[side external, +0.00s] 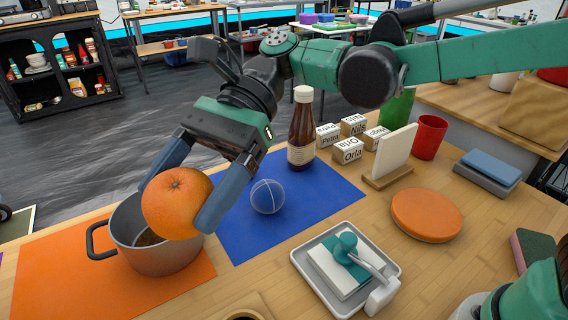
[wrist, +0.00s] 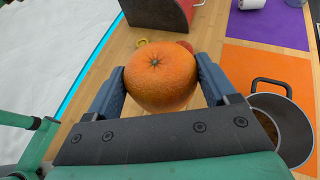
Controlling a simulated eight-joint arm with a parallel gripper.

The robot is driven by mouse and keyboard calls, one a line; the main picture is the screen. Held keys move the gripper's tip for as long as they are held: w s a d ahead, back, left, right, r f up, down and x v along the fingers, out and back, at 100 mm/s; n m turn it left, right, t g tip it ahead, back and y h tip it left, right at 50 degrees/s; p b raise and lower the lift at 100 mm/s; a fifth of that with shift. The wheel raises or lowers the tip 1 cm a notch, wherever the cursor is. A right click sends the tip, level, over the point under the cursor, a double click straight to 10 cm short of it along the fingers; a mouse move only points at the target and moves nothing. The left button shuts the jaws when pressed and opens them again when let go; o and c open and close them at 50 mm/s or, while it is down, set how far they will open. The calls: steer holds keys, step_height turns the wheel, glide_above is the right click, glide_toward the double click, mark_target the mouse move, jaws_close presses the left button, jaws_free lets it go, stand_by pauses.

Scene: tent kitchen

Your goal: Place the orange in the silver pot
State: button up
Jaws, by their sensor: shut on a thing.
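The orange (side external: 177,203) is held between the two blue fingers of my gripper (side external: 180,196). In the side view it is in front of the upper part of the silver pot (side external: 160,258) and hides part of its rim. In the wrist view the orange (wrist: 160,77) sits between the fingertips, and the silver pot (wrist: 283,128) is to its right, apart from it in the picture. The pot has a black handle and stands on an orange mat (side external: 60,268). My gripper is shut on the orange, raised above the table.
A grey tray (side external: 346,268) holds a teal-handled tool. Lettered blocks (side external: 347,150), a red cup (side external: 429,137) and an orange disc (side external: 426,215) are further right.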

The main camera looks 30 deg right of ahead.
steer(key=w+r+m+t, duration=0.3)
steer(key=w+m+t, duration=0.25)
steer(key=w, duration=0.45)
steer(key=w+r+m+t, duration=0.4)
steer(key=w+m+t, duration=0.15)
steer(key=w, duration=0.45)
step_height(320, 180, down, 20)
steer(key=shift+n, duration=0.4)
steer(key=shift+s+a, duration=0.1)
steer(key=shift+f, duration=0.25)
steer(key=o, duration=1.2)
steer(key=shift+f, duration=0.1)
